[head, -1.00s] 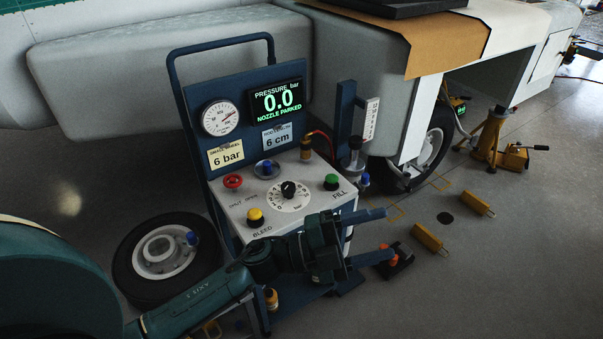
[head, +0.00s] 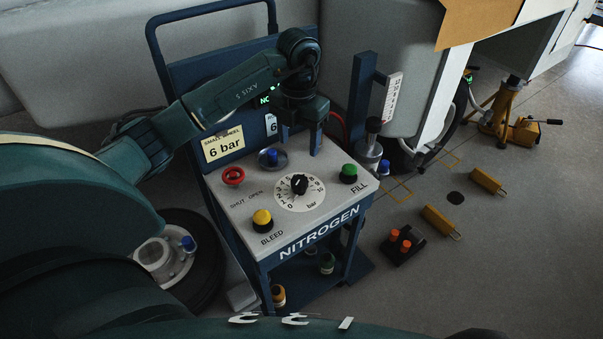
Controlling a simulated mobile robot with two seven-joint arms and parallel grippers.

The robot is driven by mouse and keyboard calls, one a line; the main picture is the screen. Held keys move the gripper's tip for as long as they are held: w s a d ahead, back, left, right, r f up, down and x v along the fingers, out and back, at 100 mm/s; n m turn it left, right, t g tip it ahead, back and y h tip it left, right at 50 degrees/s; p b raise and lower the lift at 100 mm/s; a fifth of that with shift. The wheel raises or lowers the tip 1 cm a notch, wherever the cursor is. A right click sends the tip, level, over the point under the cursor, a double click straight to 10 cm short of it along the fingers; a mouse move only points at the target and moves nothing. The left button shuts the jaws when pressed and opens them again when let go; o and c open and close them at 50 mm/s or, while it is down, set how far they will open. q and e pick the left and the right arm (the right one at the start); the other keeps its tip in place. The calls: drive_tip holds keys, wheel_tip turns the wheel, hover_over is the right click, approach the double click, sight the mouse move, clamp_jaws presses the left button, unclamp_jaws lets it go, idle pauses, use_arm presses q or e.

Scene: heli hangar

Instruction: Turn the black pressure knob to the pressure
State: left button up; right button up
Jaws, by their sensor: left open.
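The black pressure knob (head: 299,184) sits in the middle of a white dial (head: 288,200) marked in bar, on the top panel of the nitrogen cart (head: 240,207). My left gripper (head: 300,145) is open and points down behind the knob, near the panel's back edge. It is apart from the knob and holds nothing. My left arm hides the gauge and most of the pressure display. A yellow card (head: 223,146) reads "small wheel 6 bar". My right gripper is not in view.
Around the knob stand a red valve wheel (head: 233,176), a blue-capped fitting (head: 270,157), a green FILL button (head: 349,173) and a yellow BLEED button (head: 262,219). A blue post (head: 363,100) rises right of the panel. Yellow chocks (head: 440,222) lie on the floor.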

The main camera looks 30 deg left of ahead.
sight(299, 180)
use_arm(q)
wheel_tip(299, 180, down, 12)
idle(0.4)
drive_tip(key=shift+c, duration=0.6)
drive_tip(key=c, duration=0.9)
drive_tip(key=shift+o, duration=0.2)
